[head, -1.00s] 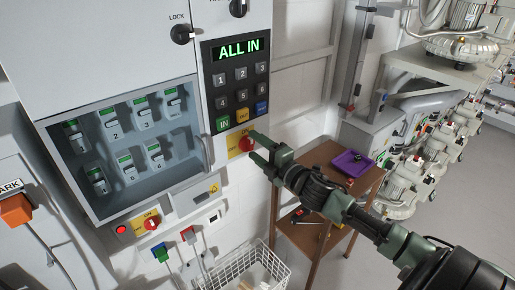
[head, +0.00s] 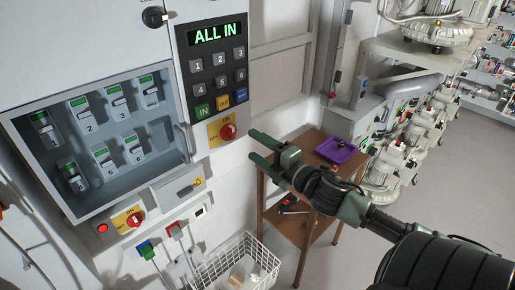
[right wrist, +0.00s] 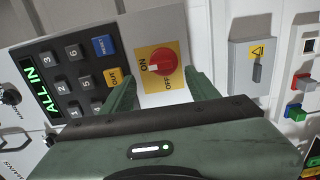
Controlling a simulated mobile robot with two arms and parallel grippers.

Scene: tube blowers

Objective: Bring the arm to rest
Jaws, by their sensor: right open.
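My right gripper (head: 255,147) is dark green, open and empty. In the head view it is in front of the wall panel, to the lower right of a red rotary switch (head: 228,131) on a yellow ON/OFF plate. In the right wrist view the same red switch (right wrist: 163,62) shows beyond and between the two open fingers (right wrist: 161,92), apart from them. Its white mark is toward the ON label. My left gripper is not in view.
A keypad (head: 217,72) reads ALL IN. A glazed cabinet (head: 105,140) holds several numbered devices. A wire basket (head: 235,262) stands below. A wooden stand with a purple tray (head: 336,152) is behind my right arm. Grey floor is clear at right.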

